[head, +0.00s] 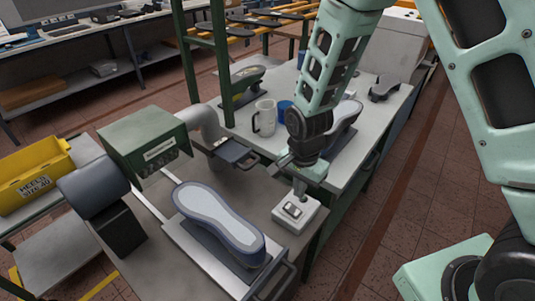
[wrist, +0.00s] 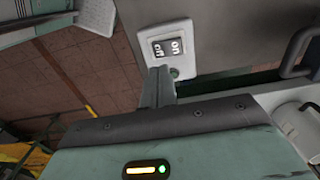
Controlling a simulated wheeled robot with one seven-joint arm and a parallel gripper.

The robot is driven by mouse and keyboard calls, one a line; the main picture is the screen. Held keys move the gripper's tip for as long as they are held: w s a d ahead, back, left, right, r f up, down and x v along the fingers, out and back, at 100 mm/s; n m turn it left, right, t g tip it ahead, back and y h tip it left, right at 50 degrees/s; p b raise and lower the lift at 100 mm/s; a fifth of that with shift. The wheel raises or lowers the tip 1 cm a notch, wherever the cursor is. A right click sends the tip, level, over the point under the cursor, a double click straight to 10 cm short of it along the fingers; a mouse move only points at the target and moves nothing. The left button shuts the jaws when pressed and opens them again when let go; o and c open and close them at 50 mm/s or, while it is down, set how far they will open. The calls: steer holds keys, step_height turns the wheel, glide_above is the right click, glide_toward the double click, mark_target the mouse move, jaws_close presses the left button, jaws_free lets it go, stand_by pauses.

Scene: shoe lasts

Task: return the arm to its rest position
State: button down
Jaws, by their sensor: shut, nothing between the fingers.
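My gripper (head: 299,188) is shut and empty, pointing down just above a white switch box (head: 310,214) on the front right corner of the grey bench. Its two fingers lie together in the wrist view (wrist: 158,86), with the switch box (wrist: 187,34) just beyond the tips. The box carries a dark rocker marked ON and OFF (wrist: 166,48). I cannot tell whether the fingertips touch the box. My arm reaches down from the upper right, partly hiding the white table behind.
A shoe last (head: 218,220) lies sole up on a plate at the bench front. Left of it stand a green box (head: 145,140) and a yellow bin (head: 35,180). A mug (head: 264,118) stands on the white table (head: 355,165) behind.

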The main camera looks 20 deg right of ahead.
steer(key=s+a+r+n, duration=0.3)
steer(key=s+r+n, duration=0.6)
steer(key=s, duration=0.1)
steer(key=s+a+r+n, duration=0.3)
steer(key=s+r+n, duration=0.6)
steer(key=s, duration=0.1)
steer(key=shift+a+r+n+y, duration=0.15)
steer(key=shift+n+y, duration=0.15)
